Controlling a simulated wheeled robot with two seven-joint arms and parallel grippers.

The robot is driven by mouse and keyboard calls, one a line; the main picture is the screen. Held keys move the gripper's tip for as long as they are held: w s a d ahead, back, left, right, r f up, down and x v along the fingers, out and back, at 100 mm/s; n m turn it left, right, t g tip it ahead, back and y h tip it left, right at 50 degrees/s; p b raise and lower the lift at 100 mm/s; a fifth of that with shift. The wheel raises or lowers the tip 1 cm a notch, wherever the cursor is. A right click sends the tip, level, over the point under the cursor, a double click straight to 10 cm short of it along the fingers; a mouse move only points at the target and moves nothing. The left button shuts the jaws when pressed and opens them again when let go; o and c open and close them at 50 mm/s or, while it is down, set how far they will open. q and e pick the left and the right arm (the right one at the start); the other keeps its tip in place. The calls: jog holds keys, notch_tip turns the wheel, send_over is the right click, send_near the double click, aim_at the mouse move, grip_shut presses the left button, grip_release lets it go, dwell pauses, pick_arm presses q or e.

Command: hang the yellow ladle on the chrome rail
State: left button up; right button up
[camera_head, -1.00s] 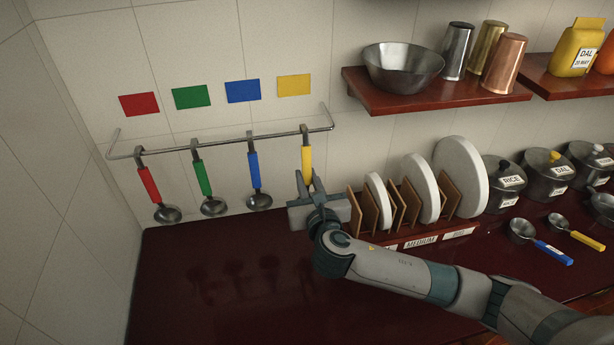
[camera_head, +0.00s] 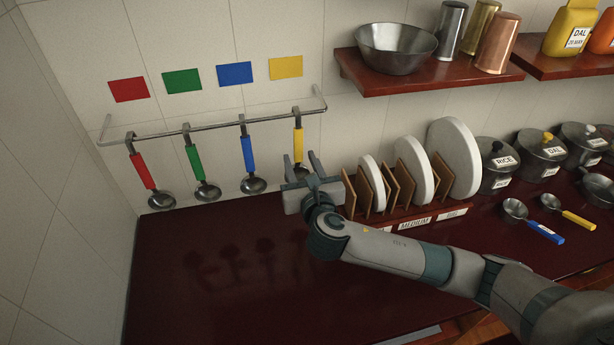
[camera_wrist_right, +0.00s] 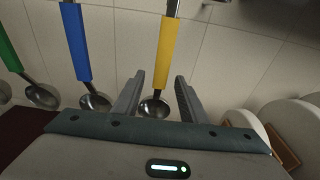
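The yellow ladle (camera_head: 298,146) hangs from the right end of the chrome rail (camera_head: 220,124), below the yellow wall patch. In the right wrist view the yellow ladle (camera_wrist_right: 167,52) hangs with its bowl between and beyond the fingertips. My right gripper (camera_head: 299,165) is open just in front of the ladle's lower part. In the right wrist view the right gripper's fingers (camera_wrist_right: 158,92) stand apart on either side of the ladle, with gaps to it. In the head view the ladle's bowl is partly hidden by the gripper. My left gripper is not in view.
Red (camera_head: 143,171), green (camera_head: 194,159) and blue (camera_head: 248,154) ladles hang along the rail to the left. A plate rack (camera_head: 405,222) with white plates stands close right of my gripper. A shelf (camera_head: 430,78) with a bowl and cups is above. The counter's left part is clear.

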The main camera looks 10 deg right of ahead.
jog(key=shift+s, duration=0.5)
jog(key=s+r+b, duration=0.2)
jog(key=s, duration=1.4)
jog(key=shift+r+b, duration=0.15)
jog(key=shift+b, duration=0.25)
jog(key=shift+s+a, duration=0.1)
jog(key=shift+s, duration=0.1)
